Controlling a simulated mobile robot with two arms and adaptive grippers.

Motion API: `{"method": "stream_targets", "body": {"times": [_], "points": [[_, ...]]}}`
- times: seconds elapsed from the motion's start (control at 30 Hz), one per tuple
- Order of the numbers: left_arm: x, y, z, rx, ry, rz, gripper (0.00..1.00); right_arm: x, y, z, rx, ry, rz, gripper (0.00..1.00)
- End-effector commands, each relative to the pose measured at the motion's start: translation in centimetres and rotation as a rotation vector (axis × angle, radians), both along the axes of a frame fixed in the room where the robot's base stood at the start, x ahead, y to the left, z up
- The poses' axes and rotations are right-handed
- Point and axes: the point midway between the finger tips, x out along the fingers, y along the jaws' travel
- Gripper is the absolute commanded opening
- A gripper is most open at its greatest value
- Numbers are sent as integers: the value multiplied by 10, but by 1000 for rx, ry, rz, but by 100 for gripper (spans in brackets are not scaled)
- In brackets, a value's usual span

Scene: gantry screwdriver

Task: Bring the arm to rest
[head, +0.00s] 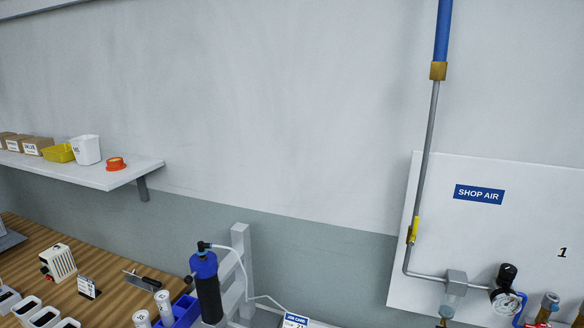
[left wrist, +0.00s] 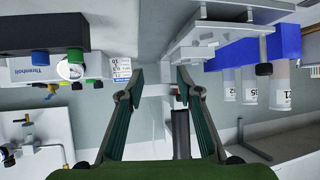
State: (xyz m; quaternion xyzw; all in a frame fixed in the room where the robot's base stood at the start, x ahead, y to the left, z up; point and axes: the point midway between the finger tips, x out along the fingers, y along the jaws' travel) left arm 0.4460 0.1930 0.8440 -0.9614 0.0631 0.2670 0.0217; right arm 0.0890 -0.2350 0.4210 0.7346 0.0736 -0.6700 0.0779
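My left gripper (left wrist: 160,84) shows in the left wrist view, its two dark green fingers apart with a gap between the tips. I see nothing gripped between them. A grey post and a dark cylinder (left wrist: 181,138) appear behind the gap and the right finger; I cannot tell how far off they are. Neither gripper shows in the head view. In that view a black cylindrical tool with a blue top (head: 207,290) stands upright by a grey frame (head: 240,250), a pale hose running from its top.
A wooden bench (head: 105,285) with a blue bin (head: 183,313) and white containers is at lower left. A white shelf (head: 120,175) with boxes and cups is above it. A shop air panel (head: 520,225) with pipe and gauge is at right. The wall between is bare.

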Motion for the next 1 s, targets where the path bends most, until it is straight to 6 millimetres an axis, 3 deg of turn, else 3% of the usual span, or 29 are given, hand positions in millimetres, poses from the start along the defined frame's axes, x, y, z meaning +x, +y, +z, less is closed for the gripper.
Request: {"method": "stream_targets", "body": {"times": [0.3, 0.73, 1.0], "points": [[-81, 0, -9, 70, 395, -25, 32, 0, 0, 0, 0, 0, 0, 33], [-168, 12, 5, 134, 712, -16, 32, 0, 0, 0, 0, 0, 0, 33], [-155, 9, -64, 135, 739, -21, 32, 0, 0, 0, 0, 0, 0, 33]]}}
